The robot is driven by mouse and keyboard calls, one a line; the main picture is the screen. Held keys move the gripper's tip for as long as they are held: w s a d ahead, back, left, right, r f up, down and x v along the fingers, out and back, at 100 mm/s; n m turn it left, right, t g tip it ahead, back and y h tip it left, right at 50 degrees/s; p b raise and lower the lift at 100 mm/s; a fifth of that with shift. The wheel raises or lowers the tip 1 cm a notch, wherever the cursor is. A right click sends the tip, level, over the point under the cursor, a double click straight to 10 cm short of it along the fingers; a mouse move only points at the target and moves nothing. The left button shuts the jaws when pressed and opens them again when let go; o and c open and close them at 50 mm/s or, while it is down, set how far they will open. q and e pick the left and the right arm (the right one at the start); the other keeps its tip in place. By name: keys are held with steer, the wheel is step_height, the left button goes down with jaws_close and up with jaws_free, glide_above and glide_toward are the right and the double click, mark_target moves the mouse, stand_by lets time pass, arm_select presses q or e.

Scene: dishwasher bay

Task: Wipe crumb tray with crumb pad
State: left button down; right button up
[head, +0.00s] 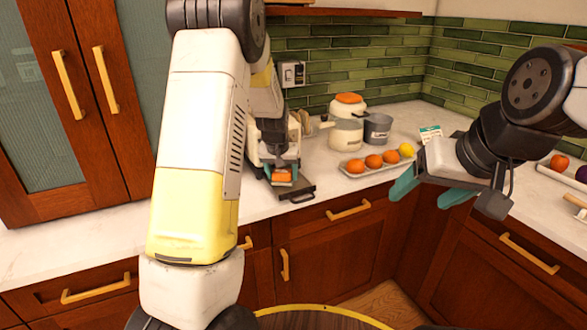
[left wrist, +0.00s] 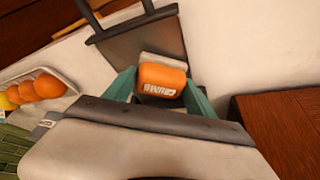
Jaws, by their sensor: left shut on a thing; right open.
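The crumb pad, an orange block with white lettering and a pale base, shows in the left wrist view (left wrist: 162,78) and as a small orange patch in the head view (head: 281,178). My left gripper (head: 282,172) is shut on it, with a teal finger on each side. The crumb tray (head: 295,192) is a flat dark tray with a handle, on the counter below the pad. In the left wrist view the tray (left wrist: 145,48) extends beyond the pad; whether they touch is unclear. My right gripper (head: 430,190) is open and empty, in front of the counter.
A white toaster (head: 256,150) stands behind my left gripper, partly hidden. Right of it are a cream pot (head: 346,135), a grey pot (head: 378,127) and a tray of oranges (head: 374,163) with a lemon (head: 406,150). The counter left of my left arm is clear.

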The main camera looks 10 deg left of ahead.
mark_target(272, 177)
arm_select(q)
steer(key=c, duration=2.2)
jaws_free()
steer(key=a, duration=0.1)
steer(key=s+a, duration=0.1)
steer(key=a+f, duration=0.1)
steer(key=shift+s+f, duration=0.1)
steer(key=shift+s, duration=0.2)
steer(key=shift+a+r, duration=0.1)
steer(key=shift+r, duration=0.25)
steer(key=shift+y, duration=0.3)
steer(key=r, duration=0.5)
steer(key=shift+w+a+r, duration=0.15)
steer(key=shift+w, duration=0.05)
steer(key=shift+r, duration=0.55)
steer(key=shift+w+d+r, duration=0.1)
steer(key=shift+r, duration=0.6)
steer(key=shift+w+d+r, duration=0.1)
steer(key=shift+r, duration=0.6)
steer(key=shift+s, duration=0.1)
steer(key=shift+s+f, duration=0.1)
steer(key=shift+f, duration=0.1)
